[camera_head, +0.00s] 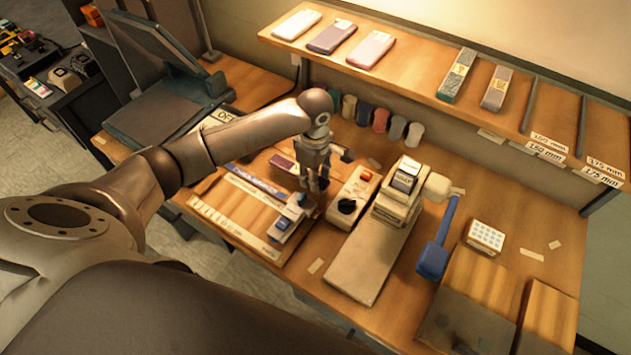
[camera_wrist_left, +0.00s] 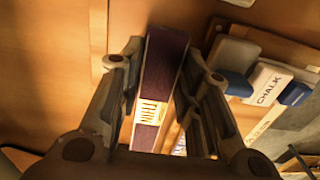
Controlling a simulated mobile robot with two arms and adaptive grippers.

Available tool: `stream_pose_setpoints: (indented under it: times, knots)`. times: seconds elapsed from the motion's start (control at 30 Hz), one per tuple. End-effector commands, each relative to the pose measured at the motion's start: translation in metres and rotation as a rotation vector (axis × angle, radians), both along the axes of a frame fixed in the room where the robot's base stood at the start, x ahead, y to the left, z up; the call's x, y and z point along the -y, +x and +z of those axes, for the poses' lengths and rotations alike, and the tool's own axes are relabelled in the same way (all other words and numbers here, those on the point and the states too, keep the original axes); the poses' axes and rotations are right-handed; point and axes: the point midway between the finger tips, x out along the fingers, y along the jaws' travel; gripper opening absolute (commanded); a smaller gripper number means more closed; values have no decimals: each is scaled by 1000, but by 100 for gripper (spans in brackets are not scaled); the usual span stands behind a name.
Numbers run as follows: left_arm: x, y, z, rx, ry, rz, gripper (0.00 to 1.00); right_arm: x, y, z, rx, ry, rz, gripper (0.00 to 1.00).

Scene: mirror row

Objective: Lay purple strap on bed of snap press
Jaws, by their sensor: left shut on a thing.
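The purple strap (camera_wrist_left: 165,62) is a dark purple bar with a pale printed label. In the left wrist view it lies between the two fingers of my left gripper (camera_wrist_left: 158,98), which is shut on it. In the head view its purple end (camera_head: 282,162) shows left of my left gripper (camera_head: 314,186), and the rest is hidden by the fingers. The snap press (camera_head: 398,198) stands right of the gripper, with a blue lever (camera_head: 437,245) at its right. Its long beige bed (camera_head: 368,262) reaches toward the front and looks bare. My right gripper is not in view.
A beige box with a black knob (camera_head: 347,206) stands between gripper and press. A chalk block (camera_head: 287,220) lies on a measuring board (camera_head: 238,212) at left. Several rolls (camera_head: 380,120) stand behind, under a shelf (camera_head: 420,77) holding straps. A button pad (camera_head: 486,237) is at right.

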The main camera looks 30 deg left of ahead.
Motion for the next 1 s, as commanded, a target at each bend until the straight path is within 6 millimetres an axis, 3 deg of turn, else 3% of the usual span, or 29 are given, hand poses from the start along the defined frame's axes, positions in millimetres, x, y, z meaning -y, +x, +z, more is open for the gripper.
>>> stream_pose_setpoints:
  times: [0.3, 0.67, 0.7, 0.87, 1.0]
  knots:
    - [0, 0, -37, 0, 0, -1, 7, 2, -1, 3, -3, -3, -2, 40]
    - [0, 0, -41, 0, 0, -2, 7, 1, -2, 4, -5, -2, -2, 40]
    - [0, 0, -41, 0, 0, -2, 34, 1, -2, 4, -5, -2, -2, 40]
    - [0, 0, -41, 1, 0, -2, 53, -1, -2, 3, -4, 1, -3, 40]
    - [0, 0, -41, 1, 0, -2, 53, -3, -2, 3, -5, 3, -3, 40]
